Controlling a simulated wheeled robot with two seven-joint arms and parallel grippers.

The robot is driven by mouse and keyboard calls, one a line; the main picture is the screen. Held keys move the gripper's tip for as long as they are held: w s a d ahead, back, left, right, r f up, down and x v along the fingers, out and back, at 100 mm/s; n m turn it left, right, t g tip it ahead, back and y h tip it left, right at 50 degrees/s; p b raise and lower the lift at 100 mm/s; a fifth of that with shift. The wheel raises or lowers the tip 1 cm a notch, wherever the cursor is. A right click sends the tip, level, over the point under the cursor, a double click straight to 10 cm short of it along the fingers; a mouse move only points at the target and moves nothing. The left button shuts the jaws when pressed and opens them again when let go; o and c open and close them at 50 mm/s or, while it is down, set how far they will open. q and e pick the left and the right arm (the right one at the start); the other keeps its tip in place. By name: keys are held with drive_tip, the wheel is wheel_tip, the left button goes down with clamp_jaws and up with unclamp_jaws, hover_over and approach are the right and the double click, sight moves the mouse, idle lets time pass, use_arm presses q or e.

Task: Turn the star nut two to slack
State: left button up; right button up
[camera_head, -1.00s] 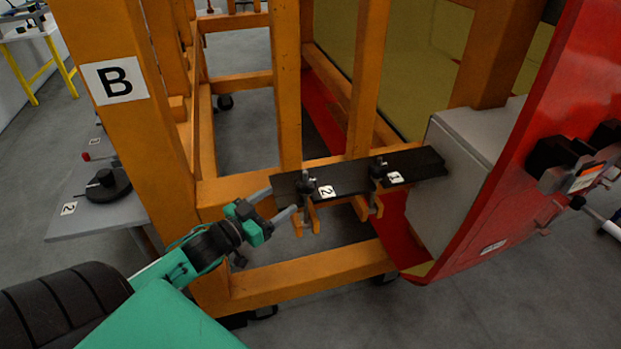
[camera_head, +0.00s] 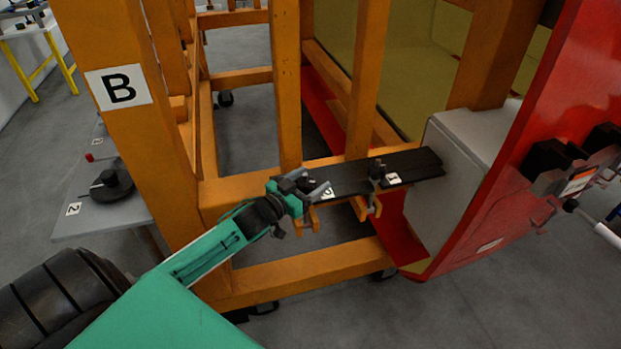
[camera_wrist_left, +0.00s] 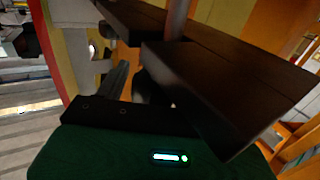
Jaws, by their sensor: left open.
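My left gripper (camera_head: 314,188) is open at the left end of the black bar (camera_head: 412,165), beside the label 2 (camera_head: 328,190). Star nut two (camera_head: 305,182) is a small dark knob there, mostly hidden by the gripper; I cannot tell whether the fingers touch it. In the left wrist view, a grey finger (camera_wrist_left: 116,82) of the gripper points toward the dark bar (camera_wrist_left: 235,85), which fills the upper right. The nut is not clear in that view. Another dark star nut (camera_head: 376,170) stands further right, next to the label 1 (camera_head: 393,178). My right gripper is not in view.
The orange frame (camera_head: 287,80) has posts and rails around and behind the bar. A grey box (camera_head: 462,165) and a red nosecone panel (camera_head: 530,140) stand at the right. A grey shelf (camera_head: 90,215) with a black round part is at the left.

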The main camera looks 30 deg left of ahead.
use_arm(q)
drive_tip(key=shift+w, duration=0.2)
drive_tip(key=c, duration=1)
drive_tip(key=shift+r+y, duration=0.1)
drive_tip(key=shift+y, duration=0.2)
drive_tip(key=shift+n+y, duration=0.3)
drive_tip(key=shift+n, duration=0.2)
drive_tip(key=shift+a+n+t+y, duration=0.15)
drive_tip(key=shift+n+t+y, duration=0.15)
drive_tip(key=shift+n+y, duration=0.85)
drive_tip(key=shift+a+n+y, duration=0.1)
drive_tip(key=shift+n+y, duration=0.15)
drive_tip(key=shift+y, duration=1)
drive_tip(key=shift+a+n+y, duration=0.1)
drive_tip(key=shift+n+y, duration=0.3)
drive_tip(key=shift+y, duration=0.2)
drive_tip(key=o, duration=1)
